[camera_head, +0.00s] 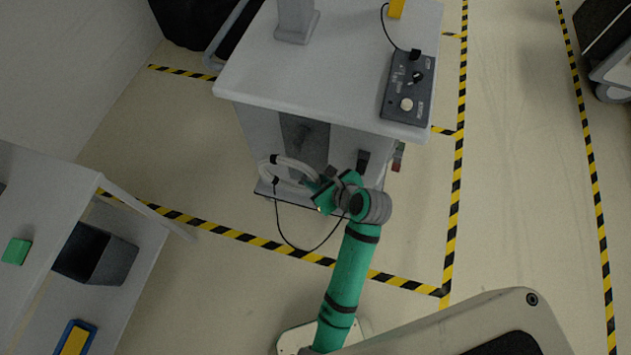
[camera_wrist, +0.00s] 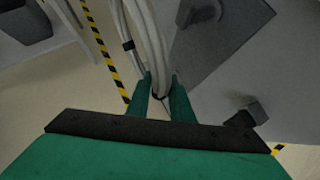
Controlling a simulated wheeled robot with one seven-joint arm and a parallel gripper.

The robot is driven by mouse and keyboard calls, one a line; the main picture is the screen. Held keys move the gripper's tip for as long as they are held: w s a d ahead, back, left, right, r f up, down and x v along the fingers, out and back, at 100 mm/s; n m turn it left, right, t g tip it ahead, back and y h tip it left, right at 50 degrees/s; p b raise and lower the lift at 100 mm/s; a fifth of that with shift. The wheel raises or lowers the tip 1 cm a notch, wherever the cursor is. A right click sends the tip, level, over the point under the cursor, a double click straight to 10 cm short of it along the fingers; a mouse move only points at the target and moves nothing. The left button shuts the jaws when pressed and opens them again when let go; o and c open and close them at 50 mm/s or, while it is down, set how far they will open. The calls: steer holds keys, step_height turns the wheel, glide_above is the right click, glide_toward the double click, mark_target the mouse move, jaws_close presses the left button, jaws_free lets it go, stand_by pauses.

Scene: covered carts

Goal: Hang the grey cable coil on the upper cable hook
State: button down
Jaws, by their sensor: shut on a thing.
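The grey cable coil (camera_head: 264,172) shows as a pale loop in front of the cart's near face in the head view. My gripper (camera_head: 318,188) is shut on the coil's right side. In the wrist view the coil (camera_wrist: 153,45) runs up between the fingertips of my gripper (camera_wrist: 162,82), with a dark tie around one strand. A dark peg (camera_head: 306,134) stands out from the dark panel (camera_head: 290,124) on the cart face; it also shows at the top of the wrist view (camera_wrist: 196,10). I cannot tell which hook it is. The coil appears beside and below the peg, not around it.
The cart's white top (camera_head: 340,60) overhangs its face and bears a control box (camera_head: 408,88). A dark block (camera_head: 363,160) sits right of the panel. A thin black cable (camera_head: 283,234) droops below the coil. A shelf unit (camera_head: 50,200) stands left, with open floor between.

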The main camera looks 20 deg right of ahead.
steer(key=shift+w+d, duration=0.25)
steer(key=shift+w, duration=0.25)
steer(key=shift+w+d, duration=0.25)
steer(key=shift+w, duration=0.25)
steer(key=w+d+f, duration=0.1)
steer(key=w, duration=0.1)
steer(key=w+d+f, duration=0.1)
steer(key=w+d, duration=0.1)
steer(key=w, duration=0.1)
steer(key=w+d+f, duration=0.1)
steer(key=w+d, duration=0.1)
steer(key=shift+w+d+f, duration=0.15)
steer(key=shift+w+d, duration=0.1)
steer(key=shift+w, duration=0.05)
stand_by(0.7)
steer(key=shift+d+f, duration=0.1)
steer(key=shift+f, duration=0.05)
stand_by(0.3)
